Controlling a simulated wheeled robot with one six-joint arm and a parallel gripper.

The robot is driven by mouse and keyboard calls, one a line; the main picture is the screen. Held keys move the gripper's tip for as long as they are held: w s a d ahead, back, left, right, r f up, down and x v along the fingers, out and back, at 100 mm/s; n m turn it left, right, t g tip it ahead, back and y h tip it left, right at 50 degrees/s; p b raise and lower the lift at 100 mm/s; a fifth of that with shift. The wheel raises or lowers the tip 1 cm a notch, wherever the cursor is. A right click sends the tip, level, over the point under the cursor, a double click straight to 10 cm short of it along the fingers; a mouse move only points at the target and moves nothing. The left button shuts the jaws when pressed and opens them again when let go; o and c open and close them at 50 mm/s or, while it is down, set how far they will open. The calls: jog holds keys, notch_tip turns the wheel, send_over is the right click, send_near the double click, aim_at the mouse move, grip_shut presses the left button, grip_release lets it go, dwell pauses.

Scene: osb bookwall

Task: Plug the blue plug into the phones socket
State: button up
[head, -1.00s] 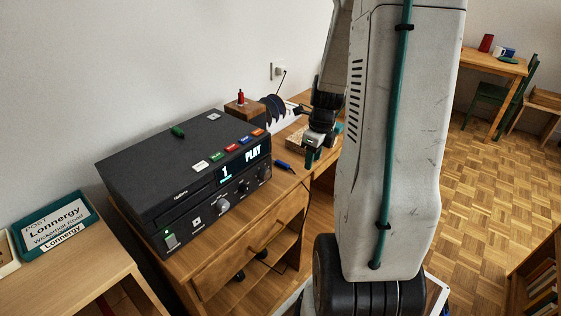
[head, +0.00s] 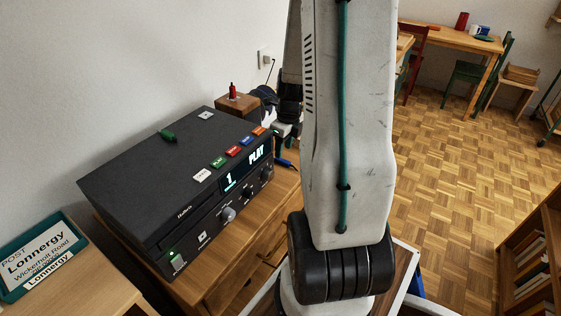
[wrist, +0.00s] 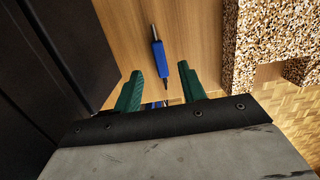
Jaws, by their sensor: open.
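The blue plug (head: 284,163) lies on the wooden desk just right of the black player. In the wrist view the blue plug (wrist: 161,60) lies lengthwise, with a thin metal tip at its far end and a dark tail at its near end. My gripper (wrist: 160,74) is open, its green fingers on either side of the plug's line, with nothing held. In the head view my gripper (head: 284,131) is partly hidden behind my arm. The player's front panel (head: 225,215) has knobs and a small white square (head: 202,237). I cannot read which part is the phones socket.
The player (head: 160,165) has coloured buttons and a small green object (head: 167,136) on top. A wooden block with a red piece (head: 235,100) stands behind it. A speckled block (wrist: 265,40) sits right of the plug. A Lonnergy sign (head: 40,255) is at left.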

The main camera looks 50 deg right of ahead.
aim_at(282, 160)
notch_tip(282, 160, down, 4)
jog(key=shift+w+f, duration=0.15)
jog(key=shift+f, duration=0.1)
grip_shut()
jog(key=shift+r, duration=0.1)
